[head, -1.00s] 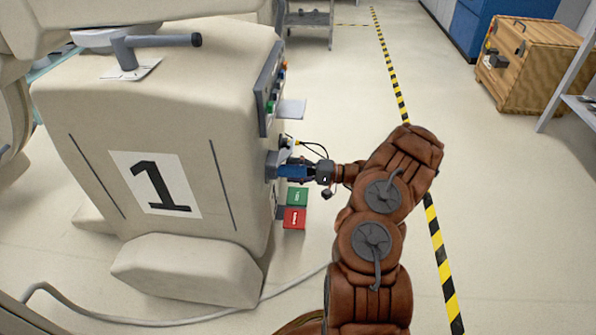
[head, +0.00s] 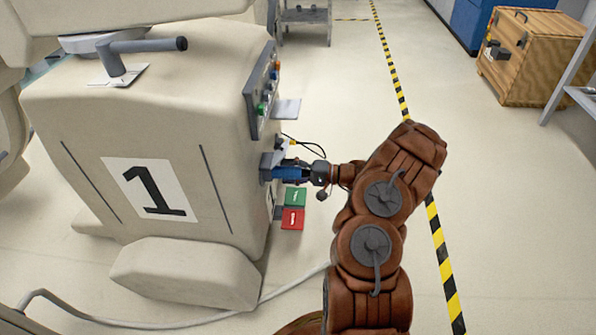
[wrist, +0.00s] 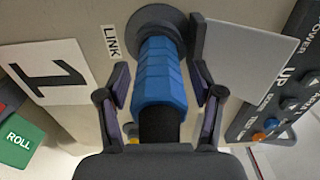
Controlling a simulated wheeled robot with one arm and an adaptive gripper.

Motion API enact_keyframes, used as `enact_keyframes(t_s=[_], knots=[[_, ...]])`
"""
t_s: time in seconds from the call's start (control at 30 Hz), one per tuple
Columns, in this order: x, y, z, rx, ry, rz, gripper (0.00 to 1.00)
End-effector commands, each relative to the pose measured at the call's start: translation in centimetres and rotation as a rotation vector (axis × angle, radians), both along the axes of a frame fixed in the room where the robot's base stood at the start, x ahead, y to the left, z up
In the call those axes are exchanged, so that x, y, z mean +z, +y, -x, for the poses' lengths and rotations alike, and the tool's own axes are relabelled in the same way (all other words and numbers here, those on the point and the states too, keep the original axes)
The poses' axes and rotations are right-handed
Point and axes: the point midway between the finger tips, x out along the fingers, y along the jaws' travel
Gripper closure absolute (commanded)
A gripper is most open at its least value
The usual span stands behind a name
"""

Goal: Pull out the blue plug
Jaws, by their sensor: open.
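The blue plug (wrist: 160,75) sits in a round dark socket (wrist: 158,20) beside the label LINK on the cart's side. In the head view the blue plug (head: 288,173) shows at the side of the beige cart marked 1 (head: 130,130). My gripper (wrist: 160,75) is open, with one finger on each side of the plug. A gap shows between the plug and at least the lower parts of the fingers; contact at the tips is hard to judge. In the head view my gripper (head: 300,173) partly hides the plug.
A grey flap (wrist: 240,55) stands close beside the right finger. The control panel (head: 262,90) is above the plug, and green (head: 295,197) and red (head: 292,218) pedals or blocks are below. A grey cable (head: 150,324) lies on the floor.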

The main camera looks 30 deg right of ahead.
Motion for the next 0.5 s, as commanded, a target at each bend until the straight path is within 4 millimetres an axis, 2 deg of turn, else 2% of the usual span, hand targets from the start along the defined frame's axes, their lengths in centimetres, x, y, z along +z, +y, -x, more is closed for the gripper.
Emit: enact_keyframes(t_s=[0.03,0.5], knots=[[0.38,2.41,-0.44,0.047,-0.003,-0.012,0.34],[0.29,2.94,-0.36,0.054,-0.001,-0.004,0.34]])
